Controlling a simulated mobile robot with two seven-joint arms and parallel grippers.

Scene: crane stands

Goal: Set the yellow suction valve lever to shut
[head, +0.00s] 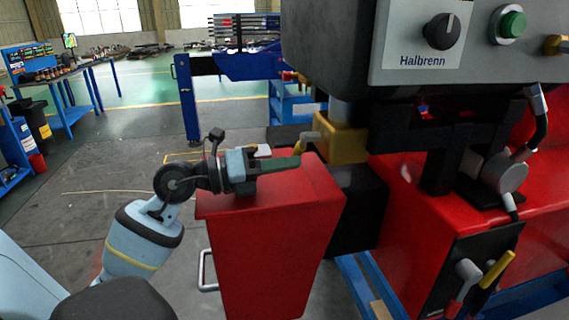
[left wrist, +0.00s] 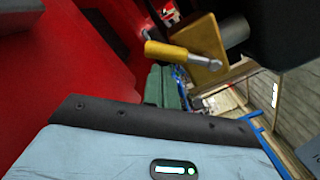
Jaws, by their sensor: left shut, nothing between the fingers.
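A yellow-gripped lever (head: 298,149) on a grey rod hangs from a brass block (head: 342,142) under the dark machine housing. In the left wrist view this yellow lever (left wrist: 166,50) lies in front of the brass block (left wrist: 203,68), with a metal ball-like end. My left gripper (head: 292,163) has green fingers, shut and empty, with their tips right beside the yellow grip. The fingers also show in the left wrist view (left wrist: 164,85), just below the grip. I cannot tell if they touch it. My right gripper is not in view.
A red cabinet (head: 270,230) stands under my left gripper. A second yellow lever (head: 497,269) sits beside a red one (head: 463,284) on a black panel at lower right. A control panel (head: 425,45) with a black knob is above. Open floor (head: 110,170) lies to the left.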

